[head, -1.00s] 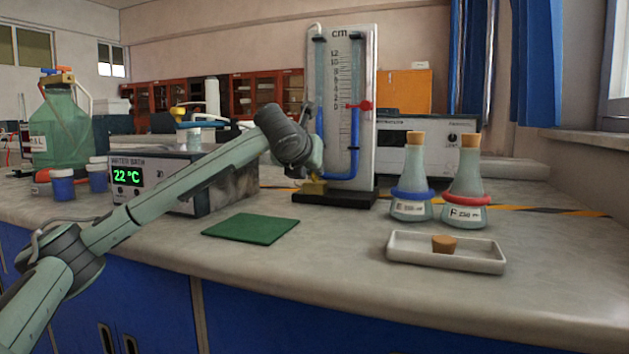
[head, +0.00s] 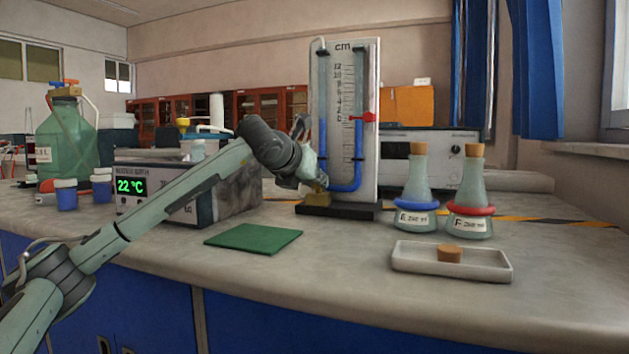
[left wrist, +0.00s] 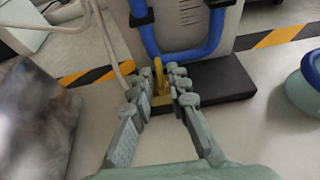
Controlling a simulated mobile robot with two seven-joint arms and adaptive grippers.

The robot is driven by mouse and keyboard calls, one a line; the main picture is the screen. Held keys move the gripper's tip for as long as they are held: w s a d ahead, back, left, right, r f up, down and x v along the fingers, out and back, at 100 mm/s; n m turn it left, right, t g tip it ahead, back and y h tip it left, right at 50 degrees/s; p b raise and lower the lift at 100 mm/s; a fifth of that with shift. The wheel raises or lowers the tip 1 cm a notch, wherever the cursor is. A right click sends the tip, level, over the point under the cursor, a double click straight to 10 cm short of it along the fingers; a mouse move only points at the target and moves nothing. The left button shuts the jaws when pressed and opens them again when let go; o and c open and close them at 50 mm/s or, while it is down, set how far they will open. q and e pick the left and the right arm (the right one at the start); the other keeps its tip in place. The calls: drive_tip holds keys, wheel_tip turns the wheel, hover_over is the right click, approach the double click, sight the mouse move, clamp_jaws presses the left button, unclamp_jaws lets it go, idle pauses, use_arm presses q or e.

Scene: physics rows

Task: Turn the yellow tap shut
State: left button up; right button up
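The yellow tap (head: 326,197) sits low at the left front of the gauge board (head: 369,90), on its black base (head: 338,210). In the left wrist view the tap's yellow lever (left wrist: 158,76) stands upright above a brass-yellow body (left wrist: 162,99). My left gripper (head: 318,184) reaches down to the tap from the left. In the left wrist view its two fingers (left wrist: 159,80) are apart, with the lever in the gap between their tips. I cannot tell whether either finger touches it. The right gripper is not in view.
A grey box (head: 185,188) with a 22 °C display stands left. A green mat (head: 254,238) lies in front. Two corked flasks (head: 417,195) and a white tray (head: 405,262) with a cork (head: 449,254) are at the right. A pale hose (left wrist: 108,45) runs beside the gripper's left finger.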

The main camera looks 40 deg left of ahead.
use_arm(q)
drive_tip(key=shift+r, duration=0.1)
drive_tip(key=v, duration=1.2)
drive_tip(key=shift+a, duration=0.1)
